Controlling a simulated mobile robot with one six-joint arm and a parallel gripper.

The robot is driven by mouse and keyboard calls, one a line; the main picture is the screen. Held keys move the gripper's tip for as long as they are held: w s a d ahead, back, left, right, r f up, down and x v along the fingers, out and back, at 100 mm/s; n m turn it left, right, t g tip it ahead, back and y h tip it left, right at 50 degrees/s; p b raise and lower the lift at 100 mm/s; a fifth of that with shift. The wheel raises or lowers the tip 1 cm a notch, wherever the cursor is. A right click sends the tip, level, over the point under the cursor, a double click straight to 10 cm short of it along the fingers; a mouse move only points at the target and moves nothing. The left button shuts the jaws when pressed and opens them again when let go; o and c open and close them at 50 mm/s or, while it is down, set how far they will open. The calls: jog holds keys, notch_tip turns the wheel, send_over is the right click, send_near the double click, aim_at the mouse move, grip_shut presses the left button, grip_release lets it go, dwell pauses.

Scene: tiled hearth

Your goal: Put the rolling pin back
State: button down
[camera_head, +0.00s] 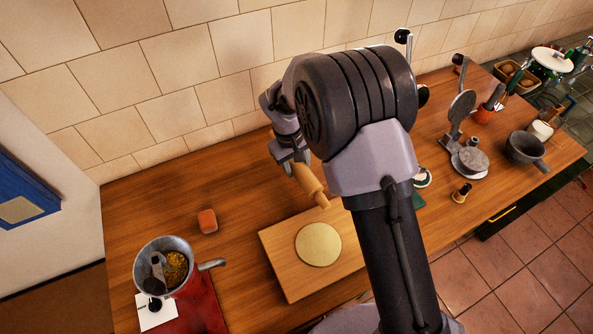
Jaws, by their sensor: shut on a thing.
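A wooden rolling pin (309,180) is in my gripper (295,162), slanting down to the right. My gripper is shut on it near its upper left end. One handle of the pin points down near the upper right part of a wooden board (283,256). I cannot tell whether the pin touches the board. A flat round piece of dough (318,244) lies on the board. My arm hides the board's right side and part of the worktop behind it.
The worktop's back left is clear.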

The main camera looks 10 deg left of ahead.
aim_at(297, 172)
jog(key=shift+w+f, duration=0.2)
jog(key=shift+f, duration=0.15)
jog(key=shift+a+f+b, duration=0.1)
jog(key=shift+f+b, duration=0.45)
jog(key=shift+f, duration=0.85)
jog(key=shift+f, duration=0.3)
jog(key=c, duration=0.8)
grip_release()
